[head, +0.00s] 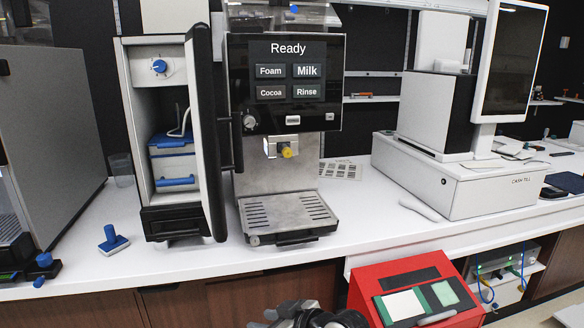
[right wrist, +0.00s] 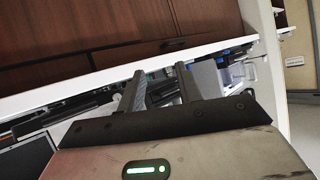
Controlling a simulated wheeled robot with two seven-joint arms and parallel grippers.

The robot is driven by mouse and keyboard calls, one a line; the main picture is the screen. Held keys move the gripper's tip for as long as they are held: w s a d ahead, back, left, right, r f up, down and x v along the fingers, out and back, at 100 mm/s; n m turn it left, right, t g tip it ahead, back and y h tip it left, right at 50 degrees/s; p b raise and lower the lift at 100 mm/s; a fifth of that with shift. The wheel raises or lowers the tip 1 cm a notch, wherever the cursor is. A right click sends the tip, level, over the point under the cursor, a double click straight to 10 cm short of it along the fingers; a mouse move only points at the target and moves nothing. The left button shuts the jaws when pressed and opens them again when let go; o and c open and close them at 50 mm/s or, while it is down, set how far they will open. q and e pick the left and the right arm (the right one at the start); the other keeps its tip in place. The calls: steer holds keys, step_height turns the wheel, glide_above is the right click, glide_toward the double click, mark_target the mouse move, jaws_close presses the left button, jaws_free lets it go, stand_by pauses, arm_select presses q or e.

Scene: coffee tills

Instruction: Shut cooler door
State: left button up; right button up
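The cooler (head: 133,130) stands on the white counter left of the coffee machine. Its door (head: 206,130) is open, swung out toward me and seen nearly edge-on, with a black handle (head: 238,140) on the side facing the machine. Inside are a blue knob (head: 159,66) and a container with a blue lid (head: 171,141). My right gripper (head: 300,318) shows only in part at the bottom edge, low in front of the counter and away from the door. In the right wrist view its two fingers (right wrist: 161,82) are apart with nothing seen held. My left gripper is out of view.
The coffee machine (head: 288,185) stands close beside the open door. A blue tamper (head: 112,240) and a glass (head: 122,170) are left of the cooler. A red stand (head: 360,292) is at the lower right. The cash till (head: 470,190) is on the right.

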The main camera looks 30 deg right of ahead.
mark_target(216, 134)
steer(key=w+d+r+n+t+y+b, duration=0.1)
steer(key=w+d+r+y+b, duration=0.3)
steer(key=r, duration=0.6)
steer(key=w+d+r+n+t+p, duration=0.1)
steer(key=w+d+r, duration=0.1)
steer(key=w+r, duration=0.5)
steer(key=s+d+r+n+y+b, duration=0.1)
steer(key=s+r+n+y, duration=0.1)
steer(key=r, duration=0.6)
steer(key=s+d+r+n+y, duration=0.1)
steer(key=s+r+y, duration=0.1)
steer(key=r, duration=0.7)
steer(key=p+x, duration=0.2)
steer(key=x, duration=0.5)
steer(key=shift+w+a+f+p, duration=0.2)
steer(key=shift+a+p, duration=0.1)
steer(key=shift+p, duration=0.1)
steer(key=shift+w+a+f+h, duration=0.1)
steer(key=shift+w+f+h, duration=0.05)
steer(key=shift+h, duration=0.15)
steer(key=c, duration=0.3)
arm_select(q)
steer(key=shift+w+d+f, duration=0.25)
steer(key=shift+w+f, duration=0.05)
arm_select(e)
jaws_close()
